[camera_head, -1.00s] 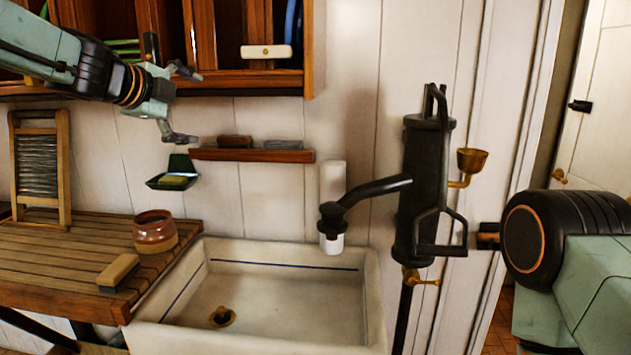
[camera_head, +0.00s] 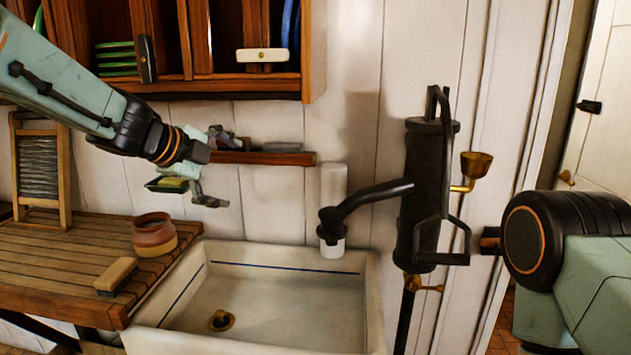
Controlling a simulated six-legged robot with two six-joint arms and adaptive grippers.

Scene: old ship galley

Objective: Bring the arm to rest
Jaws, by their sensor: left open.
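My left arm comes in from the upper left. Its gripper (camera_head: 222,168) is open, with nothing between its fingers. It is in front of the wall, above the left back corner of the sink, and overlaps the left part of the small wooden shelf and the soap dish in the picture. My right arm shows at the right edge as a green link and a black joint; its gripper is not in view.
The sink (camera_head: 372,300) is empty. A black pump (camera_head: 425,190) stands at its right. The slatted board (camera_head: 50,265) holds a brown pot (camera_head: 153,235) and a brush (camera_head: 117,276). A washboard (camera_head: 38,165), soap dish (camera_head: 166,185), shelf (camera_head: 265,158) and cupboard (camera_head: 308,50) are at the wall.

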